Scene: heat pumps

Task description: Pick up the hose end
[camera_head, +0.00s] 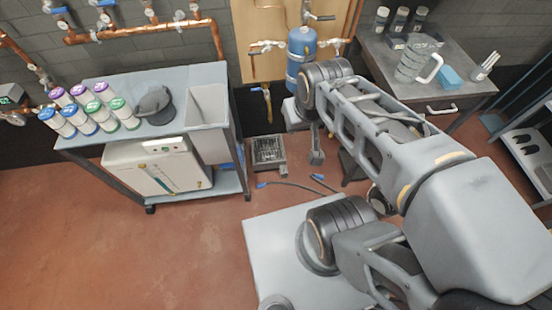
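A dark hose lies on the red floor between the cart and my base. It has a blue hose end (262,185) at its left. A second blue end (318,177) lies to the right, also on the floor; I cannot tell if both belong to one hose. My arm reaches forward from the lower right and bends down near the blue tank. My gripper (317,157) appears to hang above the floor behind these ends, apart from them. It is small and partly hidden by the arm, so its opening cannot be made out.
A wheeled cart (215,72) with several colored-lid canisters (79,95) stands left. A grey floor drain or grate unit (268,153) lies near the wall. A blue tank (301,55) and copper pipes are behind. A table (440,90) stands right. The floor front left is clear.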

